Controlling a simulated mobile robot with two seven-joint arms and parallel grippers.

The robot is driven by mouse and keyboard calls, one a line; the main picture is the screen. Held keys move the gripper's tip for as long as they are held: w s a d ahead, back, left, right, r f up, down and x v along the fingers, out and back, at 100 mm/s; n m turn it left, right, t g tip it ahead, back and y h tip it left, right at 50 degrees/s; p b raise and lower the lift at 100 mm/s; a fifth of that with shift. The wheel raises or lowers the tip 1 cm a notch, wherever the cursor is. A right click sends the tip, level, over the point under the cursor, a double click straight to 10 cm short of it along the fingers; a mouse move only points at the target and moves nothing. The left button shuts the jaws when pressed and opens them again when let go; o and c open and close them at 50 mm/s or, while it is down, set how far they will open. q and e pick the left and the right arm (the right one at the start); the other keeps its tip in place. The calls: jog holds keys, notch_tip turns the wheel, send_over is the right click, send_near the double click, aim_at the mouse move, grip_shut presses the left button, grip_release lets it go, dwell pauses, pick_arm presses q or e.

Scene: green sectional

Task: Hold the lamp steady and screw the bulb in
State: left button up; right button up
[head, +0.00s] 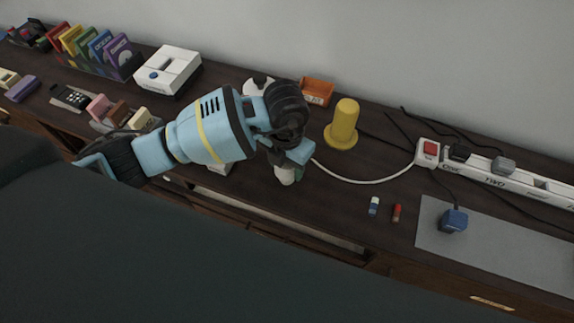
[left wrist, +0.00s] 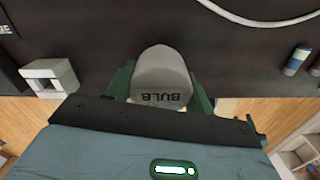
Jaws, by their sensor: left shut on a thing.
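My left gripper (left wrist: 160,88) reaches in over the front edge of the dark table; it also shows in the head view (head: 290,166). Its green fingers are shut on the sides of a pale grey-white bulb (left wrist: 162,72) marked "BULB", whose lettering is upside down in the left wrist view. In the head view only a little of the bulb (head: 285,176) shows below the gripper. I cannot make out a lamp for certain. A yellow rounded post on a round base (head: 343,124) stands behind and right of the gripper. My right gripper is not in view.
A white square frame (left wrist: 50,78) lies left of the bulb. A white power strip (head: 490,177), cable, blue plug (head: 453,220), grey mat (head: 430,232) and two small batteries (head: 374,206) are at right. An orange tray (head: 318,91) stands near the wall. Several colourful cases fill the far left.

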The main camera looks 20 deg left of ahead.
pick_arm(q)
jog(key=shift+r, duration=0.2)
jog(key=shift+r, duration=0.2)
notch_tip(320, 180, up, 3)
jog(key=shift+r, duration=0.1)
jog(key=s+d, duration=0.2)
jog(key=d, duration=0.2)
jog(key=s+d, duration=0.3)
jog(key=d, duration=0.2)
jog(key=s+d+r+b, duration=0.1)
jog(key=s+d, duration=0.2)
jog(key=d, duration=0.1)
jog(key=shift+s+d, duration=0.15)
jog(key=shift+d, duration=0.2)
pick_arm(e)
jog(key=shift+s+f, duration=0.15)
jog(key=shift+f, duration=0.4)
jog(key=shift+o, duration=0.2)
